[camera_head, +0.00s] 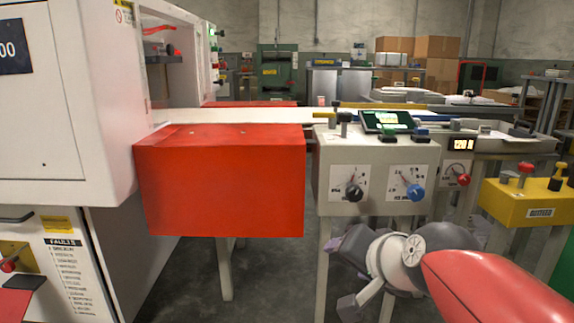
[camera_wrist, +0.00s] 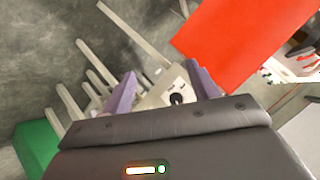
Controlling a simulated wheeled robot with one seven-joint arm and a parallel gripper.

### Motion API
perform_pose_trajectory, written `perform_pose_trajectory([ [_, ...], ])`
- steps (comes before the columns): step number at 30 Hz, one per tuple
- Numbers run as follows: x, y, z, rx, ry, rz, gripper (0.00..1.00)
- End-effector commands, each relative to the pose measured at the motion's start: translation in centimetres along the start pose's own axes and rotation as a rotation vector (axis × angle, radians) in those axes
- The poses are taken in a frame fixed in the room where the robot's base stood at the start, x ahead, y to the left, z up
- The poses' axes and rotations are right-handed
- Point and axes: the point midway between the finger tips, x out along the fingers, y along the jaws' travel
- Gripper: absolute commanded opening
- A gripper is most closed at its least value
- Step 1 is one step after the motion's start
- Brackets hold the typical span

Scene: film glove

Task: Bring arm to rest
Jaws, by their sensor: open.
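My gripper (camera_head: 350,270) is at the lower right of the head view, in front of and below the grey control box (camera_head: 372,205), at the end of my red and white arm. In the wrist view its two purple fingers (camera_wrist: 162,90) stand apart. Nothing shows between them except the background, where a dark knob on the pale control box (camera_wrist: 170,92) appears. The gripper is empty, and it looks apart from the box.
A red box-shaped guard (camera_head: 220,185) juts out left of the control box. A large white machine (camera_head: 65,110) fills the left. A yellow control box (camera_head: 525,200) stands at the right. Table legs (camera_head: 227,270) rise from the grey floor (camera_head: 270,265), which is open below the red guard.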

Motion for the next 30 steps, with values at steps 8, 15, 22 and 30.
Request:
perform_pose_trajectory([
  [8,-3.2,9.7,9.2,-0.437,-0.23,0.27,0.59],
  [15,-6.8,10.6,9.5,-0.565,-0.32,0.358,0.59],
  [22,-10.2,7.4,6.4,-0.561,-0.318,0.355,0.59],
  [30,-12.4,5.2,4.3,-0.56,-0.317,0.354,0.59],
])
